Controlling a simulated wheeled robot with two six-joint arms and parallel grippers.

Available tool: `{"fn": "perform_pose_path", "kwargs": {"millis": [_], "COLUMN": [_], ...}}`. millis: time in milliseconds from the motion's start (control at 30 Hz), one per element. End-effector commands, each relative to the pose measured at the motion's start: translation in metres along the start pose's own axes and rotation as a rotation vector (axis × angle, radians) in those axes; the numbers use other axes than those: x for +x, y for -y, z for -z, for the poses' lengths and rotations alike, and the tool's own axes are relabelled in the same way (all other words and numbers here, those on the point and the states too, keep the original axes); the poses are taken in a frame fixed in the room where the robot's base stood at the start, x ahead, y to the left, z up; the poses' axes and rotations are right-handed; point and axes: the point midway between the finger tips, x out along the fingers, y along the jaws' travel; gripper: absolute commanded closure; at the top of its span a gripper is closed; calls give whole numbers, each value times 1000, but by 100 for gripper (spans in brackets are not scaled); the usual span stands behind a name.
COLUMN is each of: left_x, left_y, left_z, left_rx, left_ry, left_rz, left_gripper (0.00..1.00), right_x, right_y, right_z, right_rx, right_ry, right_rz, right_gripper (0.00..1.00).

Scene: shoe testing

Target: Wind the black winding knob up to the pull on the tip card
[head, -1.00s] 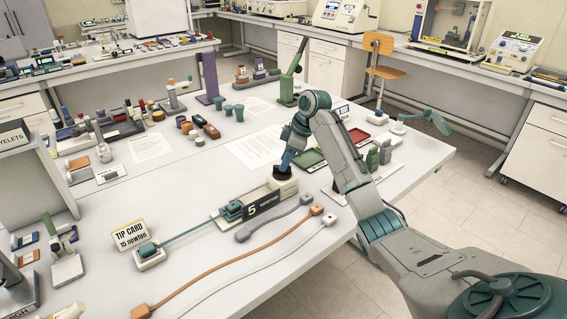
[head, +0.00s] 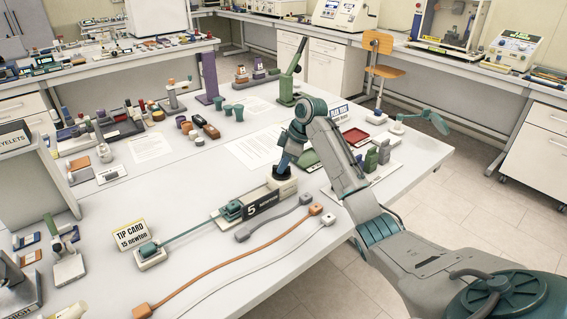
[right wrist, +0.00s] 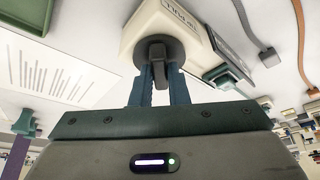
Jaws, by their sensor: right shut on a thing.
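The black winding knob (head: 282,174) sits on top of a cream block (head: 285,185) at the right end of the pull device. In the right wrist view the knob (right wrist: 166,52) is a dark disc with a raised grip bar. My right gripper (right wrist: 159,80) comes down on it from above, its two blue fingers shut on the bar. The dark plate (head: 263,204) at the device's front shows a 5. A green clamp (head: 232,210) and a strap run left to a small green-topped block (head: 149,250). The tip card (head: 131,234) reads 15 newton. My left gripper is out of view.
Grey, orange (head: 240,259) and white cords with block ends lie in front of the device. Paper sheets (head: 257,149) lie behind it. A green tray (head: 307,158) and green blocks (head: 377,157) stand close to my right arm.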

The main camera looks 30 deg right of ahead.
Motion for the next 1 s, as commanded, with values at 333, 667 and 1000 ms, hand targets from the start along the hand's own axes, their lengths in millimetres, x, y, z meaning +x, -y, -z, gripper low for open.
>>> {"fn": "perform_pose_path", "kwargs": {"millis": [333, 667, 1000], "left_x": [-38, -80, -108], "left_y": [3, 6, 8], "left_z": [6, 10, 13], "left_rx": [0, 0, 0], "left_ry": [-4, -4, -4], "left_rz": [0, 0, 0], "left_gripper": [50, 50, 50], "right_x": [-5, -5, -2], "right_y": [2, 4, 5], "right_z": [2, 3, 3], "right_rx": [181, 439, 632], "right_ry": [2, 1, 0], "right_rz": [-73, -180, -260], "right_gripper": [100, 100, 100]}}
